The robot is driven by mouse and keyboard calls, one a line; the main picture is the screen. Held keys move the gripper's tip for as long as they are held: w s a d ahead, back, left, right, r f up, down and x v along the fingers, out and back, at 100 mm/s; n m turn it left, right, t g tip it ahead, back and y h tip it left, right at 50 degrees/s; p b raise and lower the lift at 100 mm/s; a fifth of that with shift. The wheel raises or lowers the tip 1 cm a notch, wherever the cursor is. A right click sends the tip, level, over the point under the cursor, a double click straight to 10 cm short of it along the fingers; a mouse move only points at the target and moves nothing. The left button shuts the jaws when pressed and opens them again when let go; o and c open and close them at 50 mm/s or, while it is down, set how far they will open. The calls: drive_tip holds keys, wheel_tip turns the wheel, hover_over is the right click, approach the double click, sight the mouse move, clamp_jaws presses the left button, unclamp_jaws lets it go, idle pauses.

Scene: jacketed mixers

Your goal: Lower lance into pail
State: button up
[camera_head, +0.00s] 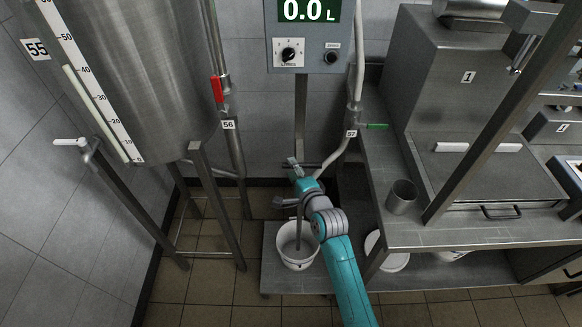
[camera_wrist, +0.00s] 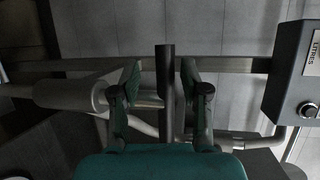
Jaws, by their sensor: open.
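The white pail (camera_head: 285,258) stands open on the low grey shelf, left of my arm. A thin grey upright rod, seemingly the lance (camera_head: 299,232), comes down from beside my gripper, and its lower end is inside the pail's rim. Whether it touches the bottom is unclear. My gripper (camera_head: 291,202) is above the pail, partly hidden by my wrist. In the wrist view its two fingers are apart, on either side of a dark bar (camera_wrist: 165,70). I cannot tell whether that bar touches them. A pale hose (camera_head: 340,150) runs down towards my gripper.
The litre meter box (camera_head: 300,52) reads 0.0 on a post behind. A steel tank (camera_head: 140,70) on legs stands left. A counter with a metal cup (camera_head: 401,197) is right. Another white container (camera_head: 392,262) sits under the counter. Tiled floor is clear in front.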

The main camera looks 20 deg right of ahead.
drive_tip(key=a+v, duration=0.1)
drive_tip(key=v, duration=0.9)
drive_tip(key=shift+d, duration=0.5)
drive_tip(key=shift+f, duration=0.1)
drive_tip(key=s+f+n+h, duration=0.15)
drive_tip(key=s+n, duration=0.25)
drive_tip(key=s, duration=0.7)
drive_tip(key=s+f+n, duration=0.3)
drive_tip(key=s+n, duration=0.1)
drive_tip(key=s, duration=0.8)
drive_tip(key=s+r+n, duration=0.3)
drive_tip(key=s+n, duration=0.2)
drive_tip(key=s, duration=0.4)
drive_tip(key=s+r+n+g, duration=0.1)
drive_tip(key=s+r+n, duration=0.3)
drive_tip(key=s, duration=0.6)
drive_tip(key=shift+a+r+n, duration=0.3)
drive_tip(key=shift+a+n, duration=0.1)
drive_tip(key=shift+a, duration=0.1)
